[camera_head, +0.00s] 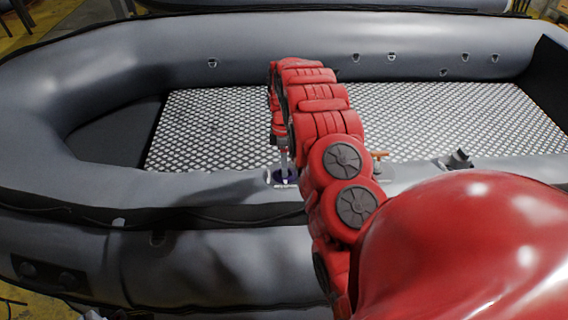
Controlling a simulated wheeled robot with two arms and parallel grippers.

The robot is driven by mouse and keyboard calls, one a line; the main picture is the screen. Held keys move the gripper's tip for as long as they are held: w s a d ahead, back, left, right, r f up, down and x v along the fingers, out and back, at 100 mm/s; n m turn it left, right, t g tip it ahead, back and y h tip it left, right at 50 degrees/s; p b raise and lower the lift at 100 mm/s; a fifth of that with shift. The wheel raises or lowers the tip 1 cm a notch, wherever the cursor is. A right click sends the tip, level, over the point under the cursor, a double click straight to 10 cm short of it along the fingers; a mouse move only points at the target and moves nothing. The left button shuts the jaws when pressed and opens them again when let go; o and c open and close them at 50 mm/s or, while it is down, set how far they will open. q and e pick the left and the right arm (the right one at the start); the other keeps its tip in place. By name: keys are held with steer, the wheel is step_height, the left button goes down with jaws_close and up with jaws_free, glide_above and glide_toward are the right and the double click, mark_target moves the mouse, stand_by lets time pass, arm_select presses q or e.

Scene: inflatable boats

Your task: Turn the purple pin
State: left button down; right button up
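The purple pin (286,179) shows as a small dark purple spot on a fitting on top of the near grey tube of the inflatable boat (200,187). My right gripper (284,166) points down directly over it, at the end of my red arm. Its thin fingertips reach down to the pin or just above it, and I cannot tell whether they touch. The fingers are small and partly merged with the fitting, so their opening is unclear. My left gripper is out of view.
A brass-coloured handle (379,155) stands on the near tube, right of my arm. A black fitting (460,158) sits farther right. The boat's diamond-patterned floor (215,130) is bare. Another grey tube (210,265) lies in front.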

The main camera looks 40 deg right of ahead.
jaws_close()
